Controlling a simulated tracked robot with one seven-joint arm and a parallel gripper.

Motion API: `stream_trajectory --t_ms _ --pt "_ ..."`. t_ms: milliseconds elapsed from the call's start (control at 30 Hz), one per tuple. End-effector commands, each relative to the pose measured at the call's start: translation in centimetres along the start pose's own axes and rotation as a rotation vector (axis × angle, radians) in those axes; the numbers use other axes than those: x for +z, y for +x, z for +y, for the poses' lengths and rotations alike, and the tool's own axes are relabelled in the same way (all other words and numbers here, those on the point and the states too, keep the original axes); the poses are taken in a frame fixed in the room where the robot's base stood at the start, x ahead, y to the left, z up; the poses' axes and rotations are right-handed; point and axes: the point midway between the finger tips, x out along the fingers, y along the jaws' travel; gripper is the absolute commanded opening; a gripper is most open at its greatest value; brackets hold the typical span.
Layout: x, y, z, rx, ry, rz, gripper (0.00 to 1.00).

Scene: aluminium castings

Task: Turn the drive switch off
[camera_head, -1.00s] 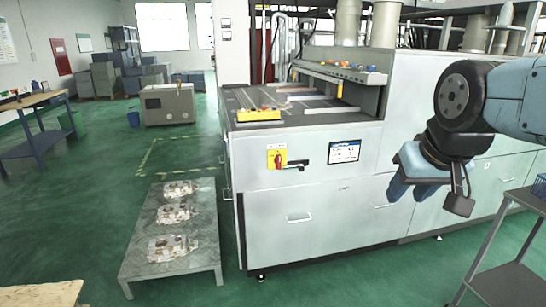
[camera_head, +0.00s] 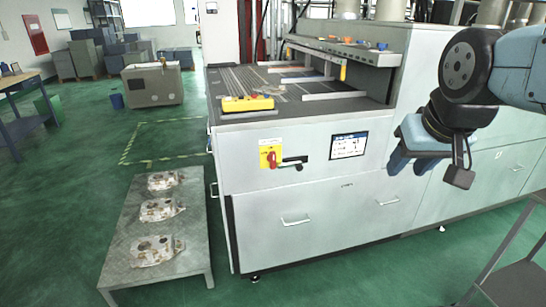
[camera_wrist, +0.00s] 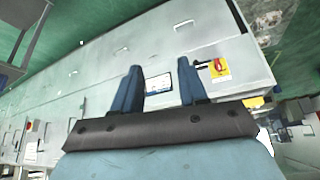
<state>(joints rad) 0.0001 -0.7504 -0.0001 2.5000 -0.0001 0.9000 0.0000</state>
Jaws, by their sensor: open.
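The drive switch (camera_head: 271,158) is a red rotary handle on a yellow plate on the front of the grey machine (camera_head: 300,195). In the wrist view the red switch (camera_wrist: 219,66) shows at the upper right, beyond the right finger. My gripper (camera_head: 418,160) is at the right of the head view, well right of the switch and apart from the machine front. In the wrist view its two blue fingers (camera_wrist: 160,82) are spread with nothing between them.
A display panel (camera_head: 348,145) is right of the switch. A low table (camera_head: 120,240) with several castings (camera_head: 158,250) stands left of the machine. A grey cart (camera_head: 515,265) is at the lower right. Green floor (camera_head: 370,280) is clear in front of the machine.

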Motion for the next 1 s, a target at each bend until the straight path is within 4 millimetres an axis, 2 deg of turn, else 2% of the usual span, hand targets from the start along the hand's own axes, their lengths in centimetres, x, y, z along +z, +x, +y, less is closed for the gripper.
stream_trajectory --t_ms 67,133,200,367,700,1000 --pt "0.0 0.0 0.0 0.000 0.000 0.000 0.43" --pt "-0.1 0.1 0.0 0.000 -0.001 0.001 0.49" --pt "-0.5 0.3 -0.1 0.000 -0.006 0.006 0.49" --pt "-3.1 2.4 -0.5 0.003 -0.035 0.048 0.49" --pt "-11.4 10.5 -4.0 -0.017 -0.155 0.227 0.49" --pt "-16.6 17.9 -8.0 -0.065 -0.241 0.393 0.49"
